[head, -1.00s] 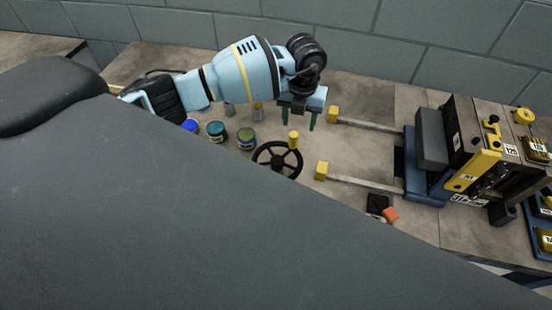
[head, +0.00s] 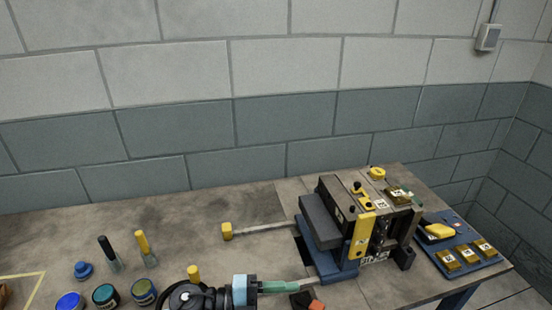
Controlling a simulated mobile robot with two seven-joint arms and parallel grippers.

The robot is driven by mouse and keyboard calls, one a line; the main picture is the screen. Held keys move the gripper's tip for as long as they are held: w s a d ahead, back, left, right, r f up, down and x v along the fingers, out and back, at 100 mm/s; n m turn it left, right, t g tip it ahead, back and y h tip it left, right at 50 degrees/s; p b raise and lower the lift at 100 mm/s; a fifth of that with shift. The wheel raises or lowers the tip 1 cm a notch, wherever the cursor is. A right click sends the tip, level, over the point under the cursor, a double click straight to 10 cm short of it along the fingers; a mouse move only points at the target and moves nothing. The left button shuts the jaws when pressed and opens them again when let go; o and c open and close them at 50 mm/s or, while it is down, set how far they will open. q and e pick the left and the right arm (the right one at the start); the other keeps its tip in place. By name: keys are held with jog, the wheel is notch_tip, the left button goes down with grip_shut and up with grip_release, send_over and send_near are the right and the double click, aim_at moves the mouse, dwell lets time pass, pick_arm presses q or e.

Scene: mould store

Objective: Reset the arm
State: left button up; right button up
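One gripper of mine (head: 290,287), with a light blue body and green fingers, shows at the bottom edge. It points right, low over the bench near the front rail. I take it for my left gripper; its arm is cut off by the lower edge. The fingers are seen side-on and overlap, so their opening cannot be told. Nothing is seen held in them. My black wrist partly hides the black handwheel, whose yellow knob (head: 194,272) shows just behind it. My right gripper is not in view.
A black and yellow mould (head: 362,238) stands on a blue base at right. A yellow-capped rail (head: 227,231) runs left from it. A blue tray (head: 470,240) holds brass blocks. Several paint pots (head: 105,295) and two markers (head: 143,247) stand left. The back middle bench is clear.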

pick_arm(q)
jog(key=a+f+n+t+y, duration=0.3)
jog(key=a+n+t+y, duration=0.15)
jog(key=n+t, duration=0.35)
jog(key=a+f+n+t+y, duration=0.3)
jog(key=a+n+t, duration=0.3)
jog(key=n, duration=0.5)
jog(key=s+a+f+n+g+y, duration=0.3)
jog(key=s+a+f+n+y, duration=0.1)
jog(key=s+a+f, duration=0.2)
jog(key=s+a+f+n+g+y, duration=0.3)
jog(key=s+a+f, duration=0.3)
jog(key=s+f, duration=0.2)
jog(key=s+n+y, duration=0.1)
jog(key=s, duration=0.1)
jog(key=shift+s+f+n, duration=0.4)
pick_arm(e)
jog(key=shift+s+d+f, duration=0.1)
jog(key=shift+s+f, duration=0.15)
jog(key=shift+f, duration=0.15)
